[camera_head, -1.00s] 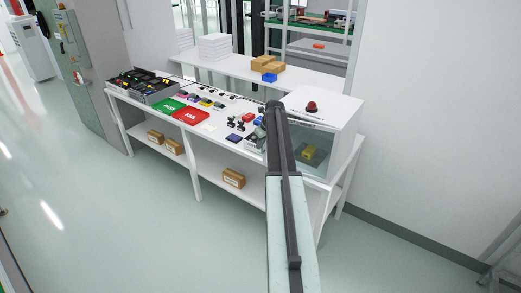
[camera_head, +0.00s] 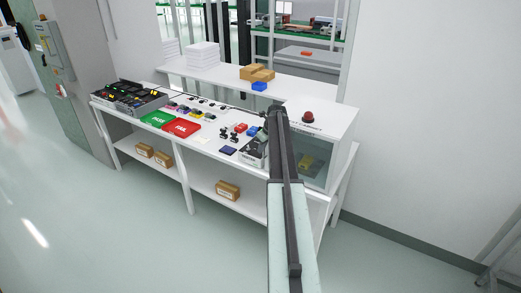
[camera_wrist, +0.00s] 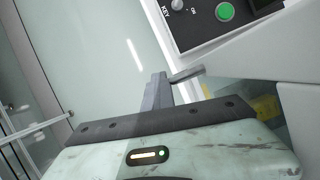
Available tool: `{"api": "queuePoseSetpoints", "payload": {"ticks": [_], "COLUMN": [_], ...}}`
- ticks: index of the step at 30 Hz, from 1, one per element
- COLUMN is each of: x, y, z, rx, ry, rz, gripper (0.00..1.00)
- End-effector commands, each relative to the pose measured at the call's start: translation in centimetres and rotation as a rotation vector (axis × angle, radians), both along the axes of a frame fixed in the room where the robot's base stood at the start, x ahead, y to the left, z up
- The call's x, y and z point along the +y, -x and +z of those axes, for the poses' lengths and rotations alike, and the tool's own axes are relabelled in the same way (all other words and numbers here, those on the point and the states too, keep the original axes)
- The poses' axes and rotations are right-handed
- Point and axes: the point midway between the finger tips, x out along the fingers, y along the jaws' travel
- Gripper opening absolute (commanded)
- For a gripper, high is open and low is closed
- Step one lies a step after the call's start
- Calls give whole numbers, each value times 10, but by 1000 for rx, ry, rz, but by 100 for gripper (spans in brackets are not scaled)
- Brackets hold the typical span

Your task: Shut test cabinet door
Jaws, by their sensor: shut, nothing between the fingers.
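The test cabinet (camera_head: 326,119) is a white box with a red knob on top, at the right end of the bench. Its glass front (camera_head: 317,174) shows a yellow item (camera_head: 303,160) inside. My arm covers the left part of that front in the head view, and I cannot tell how far the door stands open. In the wrist view, the cabinet's white panel (camera_wrist: 255,52) lies at right, with a yellow patch behind glass below it. My gripper (camera_wrist: 160,88) is shut and empty, its fingers close to the cabinet's edge; contact is unclear.
A dark panel with a key switch and green button (camera_wrist: 225,12) lies near the fingers. The bench (camera_head: 205,143) carries a green tray (camera_head: 158,118), a red tray (camera_head: 181,128) and small parts. Cardboard boxes (camera_head: 228,190) sit on its lower shelf. The floor in front is clear.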

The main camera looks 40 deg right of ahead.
Motion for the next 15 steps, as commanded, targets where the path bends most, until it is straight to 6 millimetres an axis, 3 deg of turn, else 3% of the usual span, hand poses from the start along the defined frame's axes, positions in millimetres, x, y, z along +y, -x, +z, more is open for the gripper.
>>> {"api": "queuePoseSetpoints", "payload": {"ticks": [5, 11, 15], "x": [3, 36, 46], "y": [4, 14, 19], "z": [0, 0, 39], "rx": [1, 1, 1], "ry": [4, 3, 2], "rz": [-4, 1, -1], "gripper": [0, 0, 0]}}
